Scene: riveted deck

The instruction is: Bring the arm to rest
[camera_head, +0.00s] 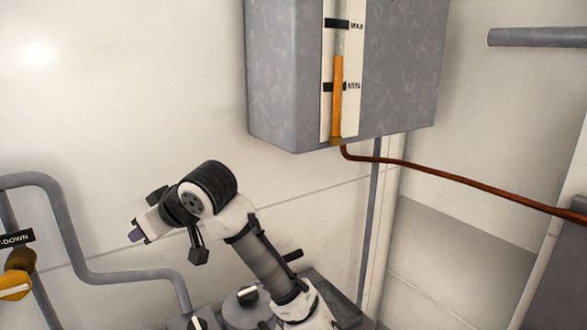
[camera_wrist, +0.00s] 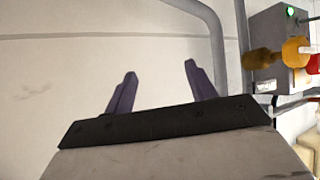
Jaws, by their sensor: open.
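My arm is raised and bent in the head view, in front of the pale wall, with its wrist end pointing left. My gripper (camera_head: 137,234) is small in that view, at the left end of the arm. In the wrist view my gripper (camera_wrist: 158,85) shows two dark purple fingers spread apart, with nothing between them.
A grey tank (camera_head: 400,70) with an orange level gauge (camera_head: 337,95) hangs above and right of my arm. A red-brown hose (camera_head: 460,178) runs from it. Grey pipe (camera_head: 65,225) and a yellow knob (camera_head: 14,285) stand left. A grey box (camera_wrist: 275,45) with knobs is right in the wrist view.

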